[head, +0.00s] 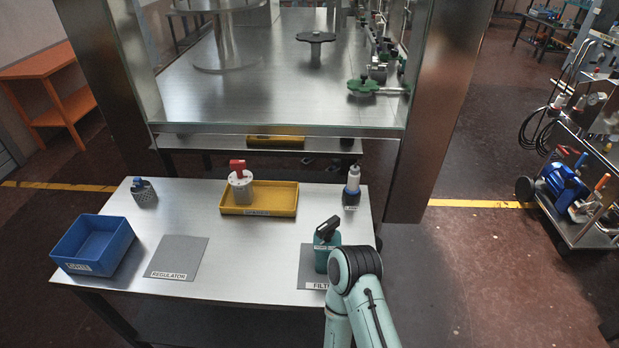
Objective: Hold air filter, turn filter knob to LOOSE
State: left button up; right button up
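The mat's label reads "FILT", with the rest hidden by my arm.
A blue bin (122,243) and a bare REGULATOR mat (190,257) lie at left. Behind are a grey-blue part (144,192), a yellow tray (279,206) with a red-topped white-grey part (240,186), and a white-black-blue part (351,187). The table's centre is clear.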

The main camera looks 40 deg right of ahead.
aim_at(326, 231)
jog(key=k+l+u, duration=0.2)
jog(key=l, duration=0.15)
jog(key=l+u, duration=0.25)
jog(key=k+l+u, duration=0.2)
jog(key=l, duration=0.15)
jog(key=k+l+u, duration=0.15)
jog(key=k+l, duration=0.15)
jog(key=l, duration=0.2)
jog(key=k+l+u, duration=0.1)
jog(key=k+l, duration=0.25)
jog(key=l, duration=0.1)
